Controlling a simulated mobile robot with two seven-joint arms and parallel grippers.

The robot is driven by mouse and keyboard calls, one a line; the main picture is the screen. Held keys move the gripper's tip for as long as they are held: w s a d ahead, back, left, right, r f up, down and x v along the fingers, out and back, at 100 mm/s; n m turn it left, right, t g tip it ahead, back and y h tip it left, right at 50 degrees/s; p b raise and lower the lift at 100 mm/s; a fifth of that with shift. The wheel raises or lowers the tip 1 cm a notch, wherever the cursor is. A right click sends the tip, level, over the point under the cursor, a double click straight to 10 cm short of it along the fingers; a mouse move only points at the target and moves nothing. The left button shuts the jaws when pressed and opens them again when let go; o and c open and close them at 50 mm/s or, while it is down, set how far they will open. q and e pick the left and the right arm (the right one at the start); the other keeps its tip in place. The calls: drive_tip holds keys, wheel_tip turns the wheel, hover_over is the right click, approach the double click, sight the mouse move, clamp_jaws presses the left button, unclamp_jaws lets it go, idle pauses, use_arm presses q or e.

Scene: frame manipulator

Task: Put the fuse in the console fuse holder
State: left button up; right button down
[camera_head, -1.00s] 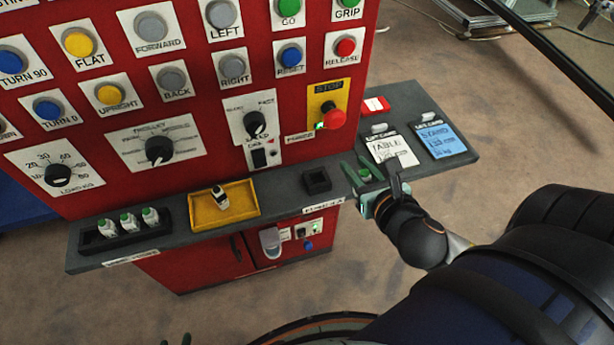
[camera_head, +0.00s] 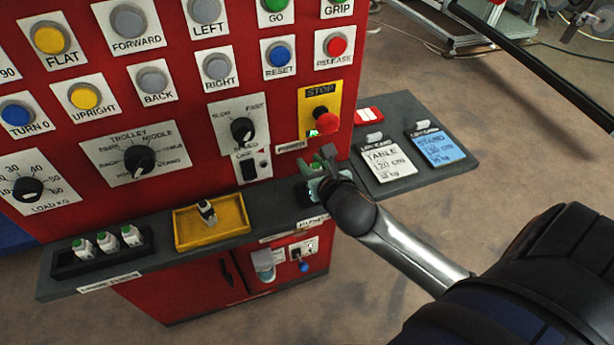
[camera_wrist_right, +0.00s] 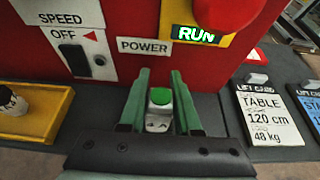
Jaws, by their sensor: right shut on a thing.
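My right gripper (camera_head: 320,172) is at the console shelf, below the POWER label. In the right wrist view its green fingers (camera_wrist_right: 160,84) are shut on a white fuse with a green cap (camera_wrist_right: 159,98), which looks upright. The console fuse holder, the small black square socket on the shelf, is hidden behind my gripper and fuse. I cannot tell whether the fuse is in it or above it. My left gripper is not in view.
A black rack (camera_head: 68,268) at the shelf's left holds three green-capped fuses. A yellow tray (camera_head: 237,227) holds a dark-topped fuse (camera_head: 206,211). Two lift cards (camera_head: 388,160) lie on the right. The red panel rises behind, with the stop button (camera_head: 325,122) above my gripper.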

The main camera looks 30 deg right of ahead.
drive_tip(key=shift+w+f, duration=0.75)
drive_tip(key=shift+f, duration=0.1)
drive_tip(key=shift+w+f+b, duration=0.1)
drive_tip(key=shift+f+b, duration=0.55)
drive_tip(key=shift+f, duration=0.95)
drive_tip(key=shift+f, duration=0.1)
drive_tip(key=c, duration=0.6)
unclamp_jaws()
drive_tip(key=shift+f, duration=0.1)
